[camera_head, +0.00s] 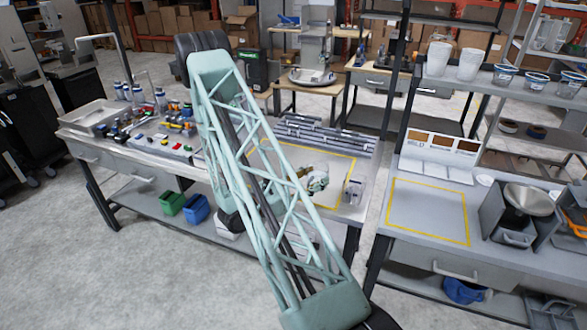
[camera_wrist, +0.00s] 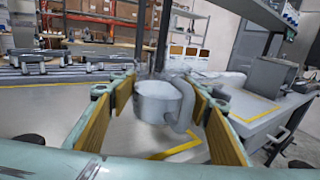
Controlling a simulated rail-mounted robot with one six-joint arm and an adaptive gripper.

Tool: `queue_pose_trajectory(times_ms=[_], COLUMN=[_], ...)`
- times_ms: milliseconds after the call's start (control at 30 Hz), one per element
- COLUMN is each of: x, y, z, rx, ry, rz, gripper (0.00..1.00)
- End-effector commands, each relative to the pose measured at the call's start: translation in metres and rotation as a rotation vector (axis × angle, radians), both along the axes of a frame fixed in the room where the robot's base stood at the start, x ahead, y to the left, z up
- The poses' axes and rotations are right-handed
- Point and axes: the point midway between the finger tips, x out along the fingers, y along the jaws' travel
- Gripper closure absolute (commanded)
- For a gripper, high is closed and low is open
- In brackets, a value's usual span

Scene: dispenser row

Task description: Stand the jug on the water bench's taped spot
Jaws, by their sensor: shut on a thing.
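The jug (camera_wrist: 155,103) is pale grey, with a round open top and a handle on its right side. In the wrist view it is between the two tan-padded fingers of my gripper (camera_wrist: 162,98), which is shut on it. It looks about upright. Yellow tape (camera_wrist: 178,149) shows on the surface below and beyond it; whether the jug touches that surface I cannot tell. In the head view my arm covers much of the left bench's taped spot (camera_head: 350,168), and the gripper and jug are hard to make out beside the arm.
Another yellow-taped rectangle (camera_head: 428,212) lies bare on the right bench, beside a grey machine with a round pan (camera_head: 530,200). Metal bars (camera_head: 320,135) lie behind the left taped spot. Small coloured parts and bottles (camera_head: 140,92) crowd the left bench. A gap separates the benches.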

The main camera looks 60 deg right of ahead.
Motion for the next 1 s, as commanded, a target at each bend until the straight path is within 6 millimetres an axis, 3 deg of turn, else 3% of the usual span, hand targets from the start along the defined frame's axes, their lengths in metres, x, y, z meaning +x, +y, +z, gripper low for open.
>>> queue_pose_trajectory(times_ms=[100, 300, 767, 1000], x=[0.02, 0.038, 0.042, 0.059], y=[-0.009, -0.015, -0.016, -0.02], z=[-0.004, -0.009, -0.009, -0.01], rx=[-0.002, -0.001, -0.001, -0.002], ry=[0.001, 0.001, 0.0, -0.001], rz=[0.063, 0.12, 0.128, 0.128], gripper=[0.73, 0.73, 0.73, 0.73])
